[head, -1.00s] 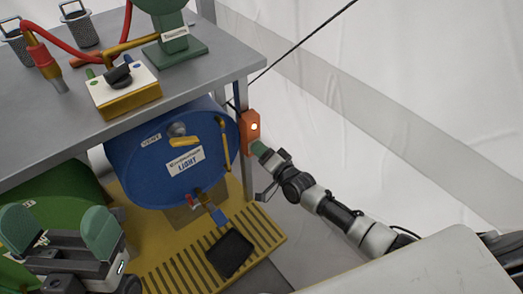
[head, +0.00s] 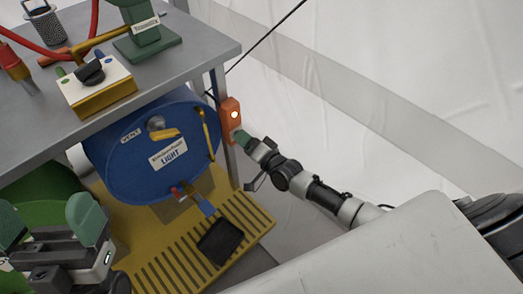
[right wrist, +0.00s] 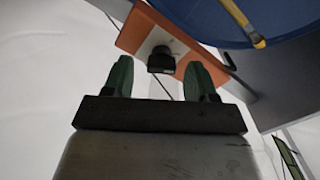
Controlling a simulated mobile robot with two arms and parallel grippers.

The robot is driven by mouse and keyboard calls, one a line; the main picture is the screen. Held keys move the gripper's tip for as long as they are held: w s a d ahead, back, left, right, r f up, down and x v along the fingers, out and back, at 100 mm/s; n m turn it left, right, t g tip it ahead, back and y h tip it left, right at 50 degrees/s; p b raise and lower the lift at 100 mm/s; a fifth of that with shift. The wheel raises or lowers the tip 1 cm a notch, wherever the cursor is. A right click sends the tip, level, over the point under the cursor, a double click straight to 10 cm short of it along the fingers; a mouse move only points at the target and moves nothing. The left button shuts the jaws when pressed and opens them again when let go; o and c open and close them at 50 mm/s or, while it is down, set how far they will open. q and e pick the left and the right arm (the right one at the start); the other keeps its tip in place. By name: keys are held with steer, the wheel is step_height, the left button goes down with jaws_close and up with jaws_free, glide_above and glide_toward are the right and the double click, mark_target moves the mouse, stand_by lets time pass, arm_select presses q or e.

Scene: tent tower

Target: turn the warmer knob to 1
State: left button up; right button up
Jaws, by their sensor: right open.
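An orange box (head: 229,122) with a small lit lamp is on the table leg, beside the blue drum. In the right wrist view the orange box (right wrist: 130,32) has a pale face panel with a short black knob (right wrist: 161,60). My right gripper (head: 243,137) is at the box's lower side. In the right wrist view its two green fingers (right wrist: 157,79) are spread. The knob appears between and just beyond the fingertips, with gaps on both sides. Its pointer and number marks cannot be read. My left gripper (head: 48,226) is open and empty at the lower left.
The blue drum (head: 125,165) lies under the grey table (head: 190,60). A yellow box (head: 98,98) with another black knob stands on the tabletop. A yellow slatted platform (head: 160,272) bears a black tray (head: 220,243). Open space lies right of the table leg.

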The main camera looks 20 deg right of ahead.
arm_select(q)
steer(key=w+f+g+y+p, duration=0.2)
steer(key=w+f+g, duration=0.3)
steer(key=w+g, duration=0.2)
steer(key=shift+d+g+y+p, duration=0.3)
steer(key=shift+d+g+p, duration=0.05)
steer(key=shift+d+g, duration=0.1)
arm_select(e)
steer(key=v, duration=0.9)
steer(key=shift+s, duration=0.25)
steer(key=shift+r, duration=0.1)
